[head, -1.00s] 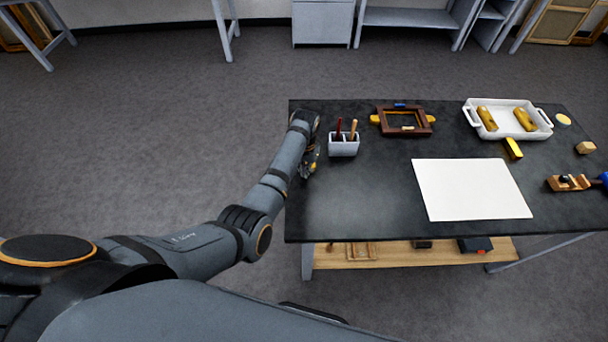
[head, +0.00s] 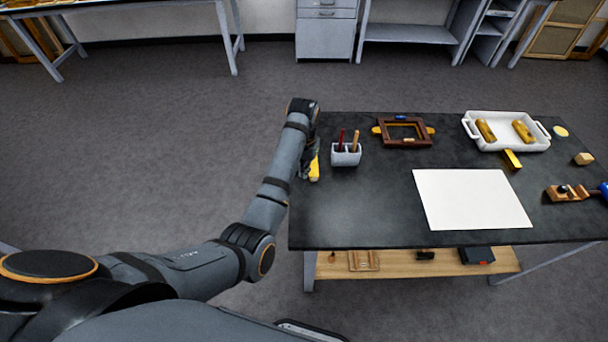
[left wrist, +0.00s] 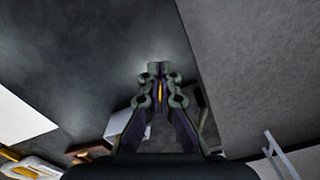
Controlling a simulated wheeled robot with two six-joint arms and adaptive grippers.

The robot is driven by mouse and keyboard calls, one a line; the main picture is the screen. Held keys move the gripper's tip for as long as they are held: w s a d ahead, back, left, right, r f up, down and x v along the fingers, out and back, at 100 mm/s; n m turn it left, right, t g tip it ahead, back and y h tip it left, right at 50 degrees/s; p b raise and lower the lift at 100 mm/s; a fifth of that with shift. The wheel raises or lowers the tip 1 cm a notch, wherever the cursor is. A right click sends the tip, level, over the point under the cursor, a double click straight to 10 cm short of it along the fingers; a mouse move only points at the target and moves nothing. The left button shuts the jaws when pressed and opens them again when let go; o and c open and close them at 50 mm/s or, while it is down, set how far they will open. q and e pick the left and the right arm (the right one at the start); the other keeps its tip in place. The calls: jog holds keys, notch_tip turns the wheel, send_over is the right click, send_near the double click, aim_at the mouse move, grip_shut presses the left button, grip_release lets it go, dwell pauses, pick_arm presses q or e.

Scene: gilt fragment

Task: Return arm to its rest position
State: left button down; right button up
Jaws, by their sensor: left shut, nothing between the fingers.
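My left arm reaches in from the left in the head view. Its gripper (head: 313,172) hangs by the left edge of the dark table (head: 365,215), just left of the grey pen holder. In the left wrist view the gripper's fingers (left wrist: 158,80) are together and hold nothing. A yellow patch shows at the fingers in both views; it looks like part of the gripper. The table top also shows in the left wrist view (left wrist: 80,50), with floor to the right. My right gripper is not in view.
The pen holder (head: 346,158) stands close to the gripper. A brown frame (head: 385,140), a white tray (head: 505,145) with yellow rolls, a white sheet (head: 472,199) and a wooden plane-like tool (head: 567,193) are farther right. Open floor (head: 180,130) lies left of the table.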

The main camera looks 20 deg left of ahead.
pick_arm(q)
jog(key=s+a+f+n+t, duration=0.1)
jog(key=s+a+f, duration=0.2)
jog(key=s+a, duration=0.15)
jog(key=s+a+f+t, duration=0.1)
jog(key=s+a+f, duration=0.15)
jog(key=s, duration=0.35)
jog(key=s+a+r+t, duration=0.1)
jog(key=s+r, duration=0.1)
jog(key=s, duration=0.5)
jog(key=s+a+r+t, duration=0.1)
jog(key=s+a+r, duration=0.15)
jog(key=s, duration=0.45)
notch_tip(320, 180, down, 26)
jog(key=s+a+g+b, duration=0.1)
jog(key=a+g+b, duration=0.1)
jog(key=s+f+b, duration=0.2)
jog(key=s+f, duration=1.7)
jog(key=f, duration=0.1)
jog(key=shift+s+a+f+g+y+b, duration=0.25)
jog(key=shift+a+f+g+y+b, duration=0.05)
jog(key=shift+a+f+g+y, duration=0.1)
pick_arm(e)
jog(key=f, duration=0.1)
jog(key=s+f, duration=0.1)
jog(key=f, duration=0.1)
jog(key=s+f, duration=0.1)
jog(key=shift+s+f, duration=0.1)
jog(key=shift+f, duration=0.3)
